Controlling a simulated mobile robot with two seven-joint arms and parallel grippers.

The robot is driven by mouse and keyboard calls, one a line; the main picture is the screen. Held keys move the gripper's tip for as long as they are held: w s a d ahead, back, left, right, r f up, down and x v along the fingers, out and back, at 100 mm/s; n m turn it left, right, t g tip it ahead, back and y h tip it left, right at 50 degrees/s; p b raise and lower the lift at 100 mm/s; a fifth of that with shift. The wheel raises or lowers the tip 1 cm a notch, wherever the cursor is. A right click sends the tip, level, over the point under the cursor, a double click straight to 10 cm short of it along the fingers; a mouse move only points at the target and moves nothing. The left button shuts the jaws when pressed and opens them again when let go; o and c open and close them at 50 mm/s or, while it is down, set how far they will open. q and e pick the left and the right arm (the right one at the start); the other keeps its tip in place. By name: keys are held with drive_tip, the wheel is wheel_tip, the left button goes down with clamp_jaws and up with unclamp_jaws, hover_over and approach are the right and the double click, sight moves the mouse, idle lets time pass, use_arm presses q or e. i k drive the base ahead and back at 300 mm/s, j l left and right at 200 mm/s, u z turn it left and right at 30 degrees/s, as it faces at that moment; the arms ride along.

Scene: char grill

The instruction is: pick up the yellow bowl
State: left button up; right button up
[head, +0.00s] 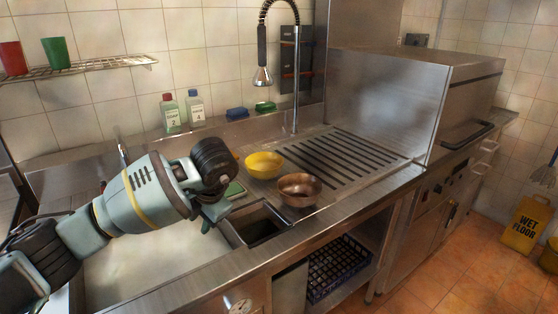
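The yellow bowl (263,166) stands upright on the steel counter, at the left end of the slotted drainboard. A copper-brown bowl (299,190) stands just in front of it and to its right. My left gripper (212,222) is to the left of and nearer than the yellow bowl, apart from it, above the counter by the small sink opening. It points downward, and my arm partly hides it, so I cannot make out whether its fingers are apart. My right gripper is not in view.
A small sink opening (256,224) lies in front of the bowls. The tall faucet (295,80) rises behind them. Two bottles (171,114) and sponges (237,113) line the back ledge. A steel machine (390,95) stands right. The slotted drainboard (345,158) is clear.

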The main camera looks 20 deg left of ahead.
sight(263, 166)
drive_tip(key=i+l, duration=0.2)
drive_tip(key=i, duration=0.2)
drive_tip(key=i+l, duration=0.15)
drive_tip(key=i, duration=0.25)
drive_tip(key=i+l, duration=0.2)
drive_tip(key=i, duration=0.15)
